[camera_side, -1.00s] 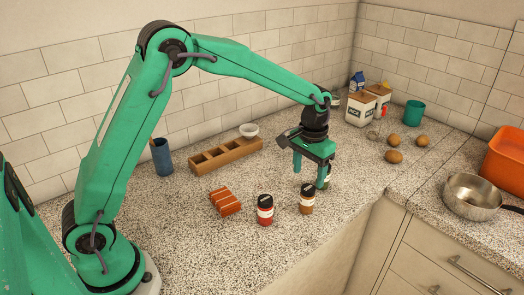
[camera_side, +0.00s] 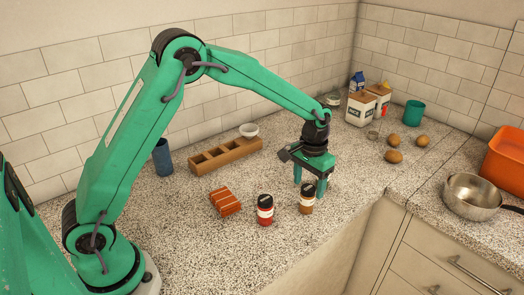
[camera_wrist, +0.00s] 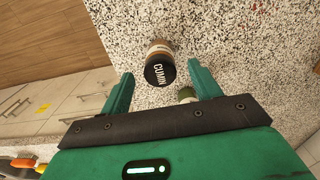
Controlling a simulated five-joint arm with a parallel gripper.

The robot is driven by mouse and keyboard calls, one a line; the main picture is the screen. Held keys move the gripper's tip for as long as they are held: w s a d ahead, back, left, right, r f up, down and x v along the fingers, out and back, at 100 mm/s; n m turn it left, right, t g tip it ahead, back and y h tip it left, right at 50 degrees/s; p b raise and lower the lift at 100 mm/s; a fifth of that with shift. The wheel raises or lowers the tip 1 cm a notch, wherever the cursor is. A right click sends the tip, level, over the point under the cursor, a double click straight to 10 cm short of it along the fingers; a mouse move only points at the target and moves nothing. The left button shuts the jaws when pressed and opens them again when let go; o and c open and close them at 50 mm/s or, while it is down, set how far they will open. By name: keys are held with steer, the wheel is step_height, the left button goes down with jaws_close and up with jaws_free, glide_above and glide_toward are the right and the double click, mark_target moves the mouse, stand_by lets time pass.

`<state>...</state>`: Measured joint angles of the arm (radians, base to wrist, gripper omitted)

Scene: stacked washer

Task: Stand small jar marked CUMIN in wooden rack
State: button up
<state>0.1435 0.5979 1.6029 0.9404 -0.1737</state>
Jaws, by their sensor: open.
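The small CUMIN jar (camera_wrist: 160,65) has a black lid and shows between the open fingers of my gripper (camera_wrist: 160,72) in the wrist view. In the side view, the jar with brown contents, which appears to be the cumin jar (camera_side: 307,200), stands upright on the counter close to my gripper (camera_side: 309,187). I cannot tell how far the fingertips are above or beside it. My gripper is open and empty. The wooden rack (camera_side: 195,168) lies further back on the left, with several compartments that look empty.
A red jar (camera_side: 265,211) stands left of the cumin jar. A greenish jar (camera_wrist: 187,93) is partly hidden behind my gripper. An orange-red striped block (camera_side: 225,202) lies nearby. Counter between block and rack is clear.

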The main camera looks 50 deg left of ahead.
mark_target(309, 188)
steer(key=shift+f, duration=2.25)
steer(key=c, duration=1.1)
steer(key=shift+r, duration=0.2)
steer(key=shift+w+r, duration=0.1)
steer(key=shift+r, duration=0.45)
steer(key=r, duration=0.3)
steer(key=shift+s+d+r, duration=0.1)
steer(key=shift+s+d, duration=0.15)
steer(key=shift+d, duration=0.05)
steer(key=s+d+r, duration=0.6)
steer(key=s+d, duration=0.1)
steer(key=d, duration=0.1)
steer(key=shift+d+r, duration=0.2)
